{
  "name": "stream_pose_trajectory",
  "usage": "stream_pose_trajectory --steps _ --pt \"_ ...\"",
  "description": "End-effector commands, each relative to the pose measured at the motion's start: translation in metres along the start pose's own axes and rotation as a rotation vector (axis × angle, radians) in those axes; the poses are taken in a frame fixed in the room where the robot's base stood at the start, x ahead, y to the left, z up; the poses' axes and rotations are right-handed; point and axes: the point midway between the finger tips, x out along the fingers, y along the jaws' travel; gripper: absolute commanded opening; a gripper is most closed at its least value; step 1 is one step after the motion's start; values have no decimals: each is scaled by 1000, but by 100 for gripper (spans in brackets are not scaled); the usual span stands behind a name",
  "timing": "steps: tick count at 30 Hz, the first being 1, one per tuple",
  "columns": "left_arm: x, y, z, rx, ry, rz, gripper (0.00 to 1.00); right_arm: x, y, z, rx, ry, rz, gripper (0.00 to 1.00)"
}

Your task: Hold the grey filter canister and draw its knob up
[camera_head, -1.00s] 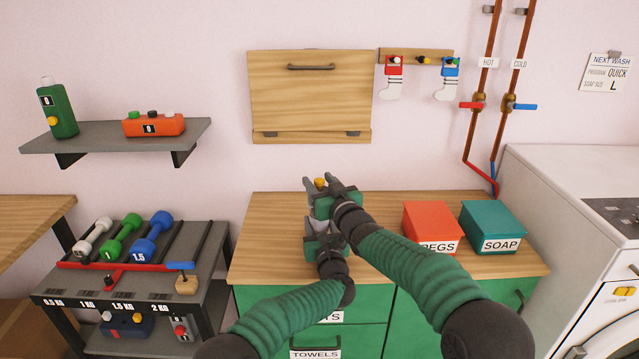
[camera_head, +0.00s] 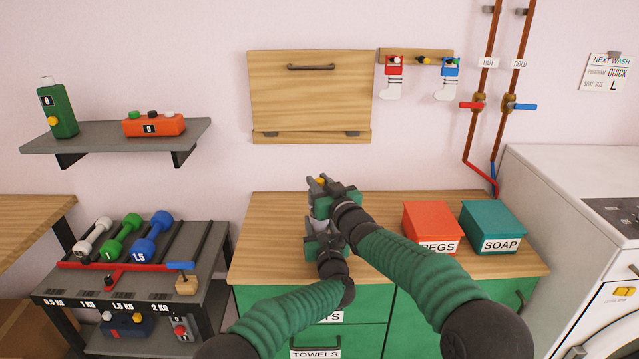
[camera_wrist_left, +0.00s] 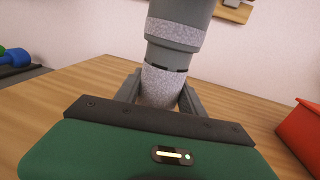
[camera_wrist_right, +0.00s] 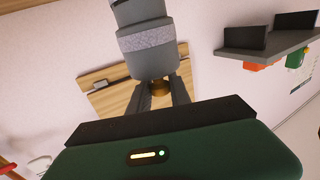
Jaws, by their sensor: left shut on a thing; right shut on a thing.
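The grey canister (camera_wrist_left: 180,28) stands upright over the wooden top in the left wrist view, with pale speckled bands and a dark ring. My left gripper (camera_wrist_left: 160,96) is shut on its lower speckled part. In the right wrist view, which is turned upside down, the canister (camera_wrist_right: 147,38) ends in a brass-yellow knob (camera_wrist_right: 160,86). My right gripper (camera_wrist_right: 164,92) is shut on this knob. In the head view the knob (camera_head: 320,181) shows between the right fingertips; my right gripper (camera_head: 322,188) sits just above my left gripper (camera_head: 314,228), and the arms hide most of the canister.
A red pegs box (camera_head: 430,222) and a teal soap box (camera_head: 493,222) stand right of my grippers on the wooden counter (camera_head: 270,210). A wooden fold-up panel (camera_head: 310,95) hangs on the wall behind. The counter's left part is clear.

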Motion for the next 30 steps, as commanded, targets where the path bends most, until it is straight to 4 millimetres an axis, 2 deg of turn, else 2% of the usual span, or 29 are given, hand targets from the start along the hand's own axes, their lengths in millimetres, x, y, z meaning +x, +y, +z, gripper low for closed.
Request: stream_pose_trajectory --steps 26,30 --pt "1 3 1 -4 -2 6 0 0 3 0 -1 0 5 0" --pt "1 3 1 -3 -2 6 0 0 3 -11 -1 2 4 0"
